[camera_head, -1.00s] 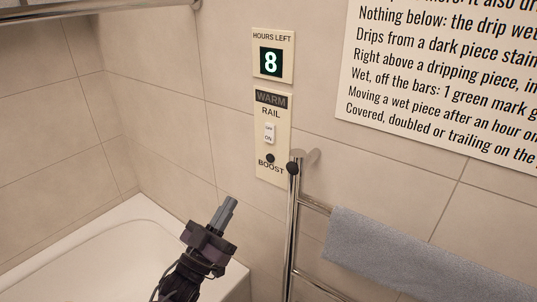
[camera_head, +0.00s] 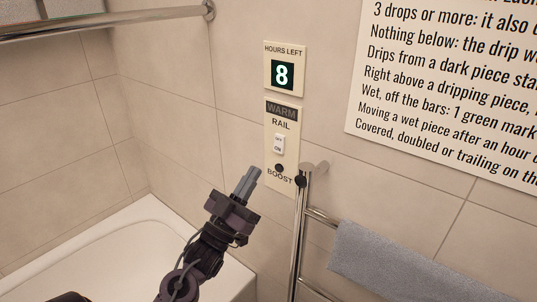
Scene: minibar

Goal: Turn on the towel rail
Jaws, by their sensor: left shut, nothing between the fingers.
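The towel rail (camera_head: 300,235) is a chrome ladder rail on the tiled wall, with a grey towel (camera_head: 415,262) over a bar. Left of its top is a cream switch panel (camera_head: 271,148) marked WARM, RAIL and BOOST. A small white rocker switch (camera_head: 279,144) marked OFF and ON sits under RAIL. A dark round button (camera_head: 279,168) is above BOOST. My left gripper (camera_head: 248,177) is shut and empty, pointing up, below and left of the switch in the picture. My right gripper is not in view.
A display (camera_head: 283,73) above the panel reads 8 under HOURS LEFT. A white bathtub (camera_head: 120,245) lies at lower left. A chrome bar (camera_head: 110,22) crosses the upper left. A printed sign (camera_head: 445,100) hangs at upper right. A dark knob (camera_head: 300,181) tops the rail's post.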

